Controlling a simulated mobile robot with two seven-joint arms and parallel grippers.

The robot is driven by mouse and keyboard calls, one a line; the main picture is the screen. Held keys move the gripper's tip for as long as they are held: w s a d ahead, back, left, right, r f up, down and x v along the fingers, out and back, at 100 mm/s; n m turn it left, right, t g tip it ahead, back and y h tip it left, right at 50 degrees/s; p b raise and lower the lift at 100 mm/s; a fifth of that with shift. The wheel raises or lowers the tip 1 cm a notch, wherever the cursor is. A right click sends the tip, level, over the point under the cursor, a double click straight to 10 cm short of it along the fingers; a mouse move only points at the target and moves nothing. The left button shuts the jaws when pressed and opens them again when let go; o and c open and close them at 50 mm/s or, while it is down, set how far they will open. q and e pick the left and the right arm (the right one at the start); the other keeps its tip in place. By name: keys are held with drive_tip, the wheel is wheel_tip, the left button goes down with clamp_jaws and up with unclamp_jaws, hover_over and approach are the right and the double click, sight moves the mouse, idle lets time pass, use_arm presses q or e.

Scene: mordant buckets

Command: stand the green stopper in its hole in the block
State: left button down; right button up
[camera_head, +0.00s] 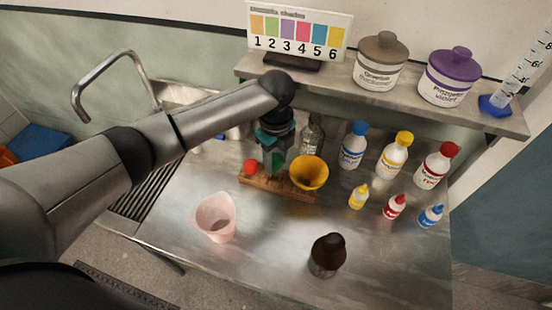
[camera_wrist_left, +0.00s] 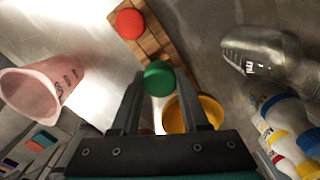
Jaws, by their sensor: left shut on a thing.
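The green stopper (camera_wrist_left: 158,77) is between the fingertips of my left gripper (camera_head: 274,166), which is shut on it; a little of its green shows in the camera_head view (camera_head: 279,159). The wooden block (camera_head: 262,186) lies on the steel table under the gripper. In the left wrist view the stopper shows over the near end of the block (camera_wrist_left: 153,39); I cannot tell whether it touches it. The red stopper (camera_head: 250,167) stands at the block's left end. The block's hole for the green stopper is hidden. My right gripper is not in view.
Several colored bottles stand at right. The table between beaker and brown bottle is clear.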

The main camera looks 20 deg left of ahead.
sight(276, 171)
use_arm(q)
drive_tip(key=shift+f+b, duration=0.75)
drive_tip(key=shift+f, duration=0.1)
drive_tip(key=shift+f+b, duration=0.5)
drive_tip(key=shift+f, duration=1)
drive_tip(key=shift+c, duration=1.6)
unclamp_jaws()
wheel_tip(276, 171, up, 8)
drive_tip(key=shift+f+p, duration=0.2)
drive_tip(key=shift+p, duration=0.2)
drive_tip(key=shift+s+f, duration=0.1)
